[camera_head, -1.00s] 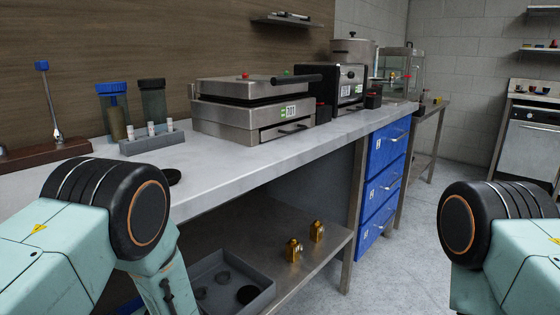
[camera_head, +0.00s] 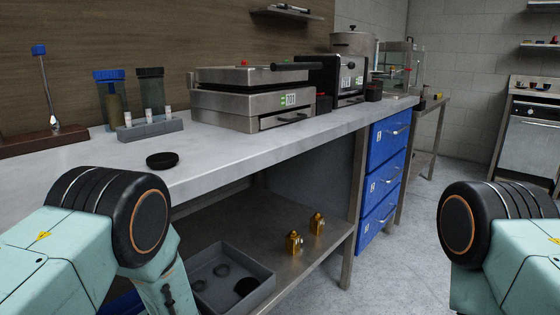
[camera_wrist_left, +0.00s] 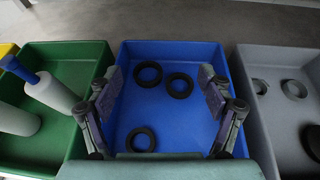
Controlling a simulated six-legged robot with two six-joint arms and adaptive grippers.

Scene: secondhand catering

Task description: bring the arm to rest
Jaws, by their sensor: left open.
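My left arm (camera_head: 115,225) is bent at the left of the head view; its gripper is out of that view. In the left wrist view my left gripper (camera_wrist_left: 162,88) is open and empty, its two fingers apart above a blue tray (camera_wrist_left: 175,55). Several black rings lie in this tray, among them one ring (camera_wrist_left: 148,74) between the fingers. My right arm (camera_head: 500,240) shows at the right edge of the head view; its gripper is not seen.
A green tray (camera_wrist_left: 62,60) with bottles and a grey tray (camera_wrist_left: 268,60) with rings flank the blue one. The steel counter (camera_head: 220,155) bears a press (camera_head: 245,100), a rack (camera_head: 150,128) and a black disc (camera_head: 162,160). Two brass parts (camera_head: 293,243) stand on the lower shelf.

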